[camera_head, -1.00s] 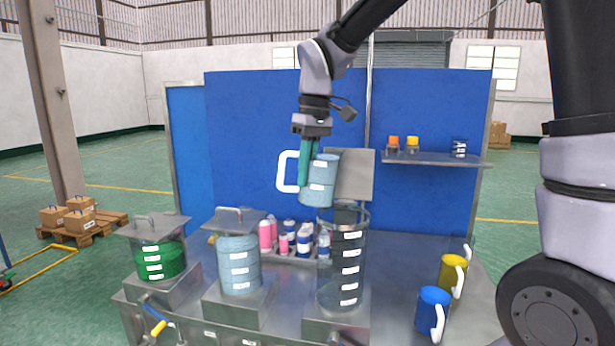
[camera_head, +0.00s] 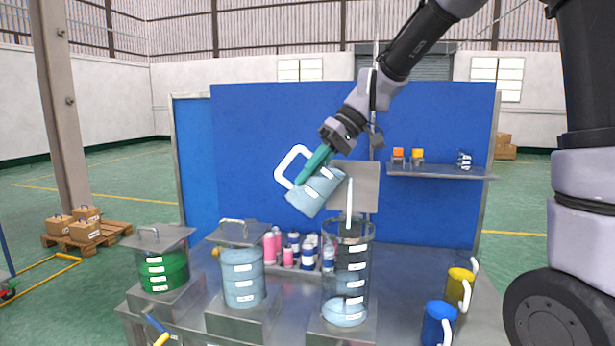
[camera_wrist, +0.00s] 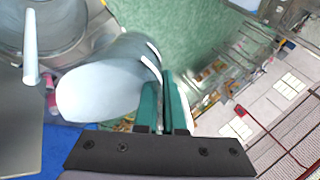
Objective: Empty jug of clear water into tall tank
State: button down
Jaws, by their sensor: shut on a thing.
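My gripper (camera_head: 318,163) is shut on the white handle of the clear jug (camera_head: 312,195), which holds pale blue-white liquid. The jug is tilted with its mouth toward the right, above the tall tank (camera_head: 356,262). A pale stream (camera_head: 348,202) falls from the jug's lip into the open top of the tank. A shallow layer of liquid (camera_head: 345,311) covers the tank's bottom. In the wrist view the jug (camera_wrist: 110,80) is beside the green fingers (camera_wrist: 163,105), with the stream (camera_wrist: 30,48) left of it, over the tank. The jug's remaining amount is hard to tell.
A lidded green tank (camera_head: 163,270) and a lidded pale-liquid tank (camera_head: 242,277) stand left of the tall tank. Pink and blue cans (camera_head: 290,250) stand behind. A blue jug (camera_head: 438,325) and a yellow jug (camera_head: 458,288) stand at right. A shelf (camera_head: 440,172) holds small containers.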

aim_at(329, 180)
jog(key=shift+d+f+g+y, duration=0.3)
jog(key=shift+f+y, duration=0.1)
jog(key=shift+y, duration=0.4)
jog(key=shift+w+d+f+y, duration=0.15)
jog(key=shift+y, duration=0.45)
jog(key=shift+w+d+g+y, duration=0.15)
jog(key=shift+d+g+y, duration=0.25)
jog(key=shift+y, duration=0.4)
jog(key=shift+w+d+g+y, duration=0.15)
jog(key=shift+d+g+y, duration=0.2)
jog(key=shift+y, duration=0.45)
jog(key=shift+w+d+f+g+y, duration=0.15)
jog(key=shift+d+g+y, duration=0.1)
jog(key=shift+d+y, duration=0.4)
jog(key=shift+w+d+g+y, duration=0.2)
jog(key=shift+d+y, duration=0.2)
jog(key=shift+y, duration=0.35)
jog(key=shift+w+d+r+g+y, duration=0.25)
jog(key=shift+d+y, duration=0.35)
jog(key=shift+y, duration=0.15)
jog(key=shift+w+d+r+g+y, duration=0.15)
jog(key=shift+d+g+y, duration=0.15)
jog(key=shift+d+y, duration=0.45)
jog(key=shift+w+d+r+g+y, duration=0.25)
jog(key=shift+d+y, duration=0.25)
jog(key=shift+y, duration=0.3)
jog(key=shift+d, duration=0.15)
jog(key=shift+w, duration=0.1)
